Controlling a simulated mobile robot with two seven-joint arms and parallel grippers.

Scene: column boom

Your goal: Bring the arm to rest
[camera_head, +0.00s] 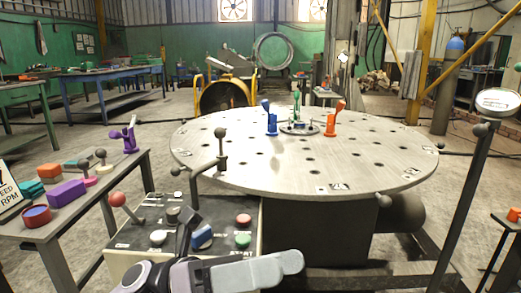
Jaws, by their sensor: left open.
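My left gripper (266,268) is at the bottom centre, light grey, seen close up in front of the control box (130,240). It is open, and I see nothing held in it. The box carries a red-balled lever (117,199), red and green buttons (243,240) and a blue knob (202,237). A dark crank-like lever (221,150) with round knobs rises behind the box, before the round table (300,195). From this view I cannot tell whether the gripper touches the box. My right gripper is not in view.
The round table has many holes and bears blue (271,122) and orange (331,122) clamps. A side bench (60,232) with coloured parts stands at the left. A dark post (463,190) with a round dial (497,103) stands at the right. Floor shows between the benches and table.

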